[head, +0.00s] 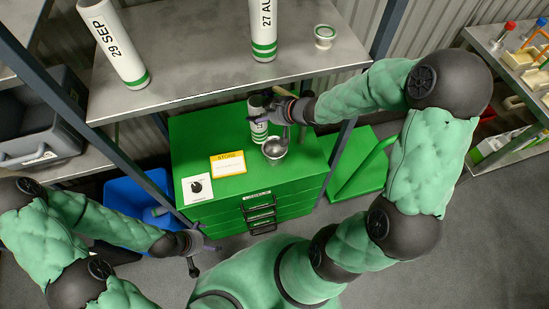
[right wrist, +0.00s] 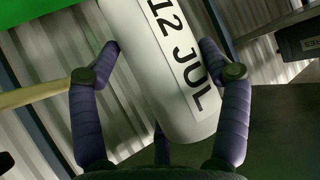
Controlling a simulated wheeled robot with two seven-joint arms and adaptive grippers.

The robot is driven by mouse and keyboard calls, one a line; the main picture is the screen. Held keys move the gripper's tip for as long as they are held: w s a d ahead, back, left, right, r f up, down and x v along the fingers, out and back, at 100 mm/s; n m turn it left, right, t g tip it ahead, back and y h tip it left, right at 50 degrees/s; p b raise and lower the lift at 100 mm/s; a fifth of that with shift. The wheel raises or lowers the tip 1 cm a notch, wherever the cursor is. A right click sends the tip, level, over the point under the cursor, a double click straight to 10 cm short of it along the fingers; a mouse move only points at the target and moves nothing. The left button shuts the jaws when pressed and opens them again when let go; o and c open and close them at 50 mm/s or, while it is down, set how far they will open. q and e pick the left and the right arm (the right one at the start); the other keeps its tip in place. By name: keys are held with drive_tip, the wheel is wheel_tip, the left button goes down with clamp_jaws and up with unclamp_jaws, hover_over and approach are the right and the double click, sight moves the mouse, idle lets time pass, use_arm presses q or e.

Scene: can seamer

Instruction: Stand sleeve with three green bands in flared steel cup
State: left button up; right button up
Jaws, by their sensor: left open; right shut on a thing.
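My right gripper (head: 283,109) is shut on a white sleeve (head: 257,121), which shows in the right wrist view (right wrist: 165,65) with the label "12 JUL". In the head view this sleeve has green banding low down; I cannot count its bands. It is close behind and left of the flared steel cup (head: 274,150), over the green cabinet; whether it touches the top is unclear. The cup's mouth appears empty. My left gripper (head: 204,258) is open and empty, low in front of the cabinet. Two more white sleeves, "29 SEP" (head: 112,42) and one starting "27" (head: 264,28), stand on the shelf.
The green cabinet (head: 205,135) carries a yellow-edged card (head: 228,164) and a dial plate (head: 197,188). The grey shelf (head: 190,55) overhangs its back, with a small green-banded white item (head: 324,36). A dark post (head: 340,155) stands right; a blue bin (head: 128,195) is left.

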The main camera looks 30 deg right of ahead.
drive_tip(key=s+d+f+b, duration=0.1)
drive_tip(key=d+f+b, duration=0.1)
drive_tip(key=f+b, duration=0.2)
drive_tip(key=s+d+f+n+y+b, duration=0.1)
drive_tip(key=f+b, duration=0.3)
drive_tip(key=f, duration=0.4)
drive_tip(key=shift+s+d+f+g, duration=0.3)
drive_tip(key=shift+s+d, duration=0.1)
drive_tip(key=shift+d, duration=0.15)
drive_tip(key=shift+r, duration=0.1)
drive_tip(key=shift+f, duration=0.2)
drive_tip(key=o, duration=1.7)
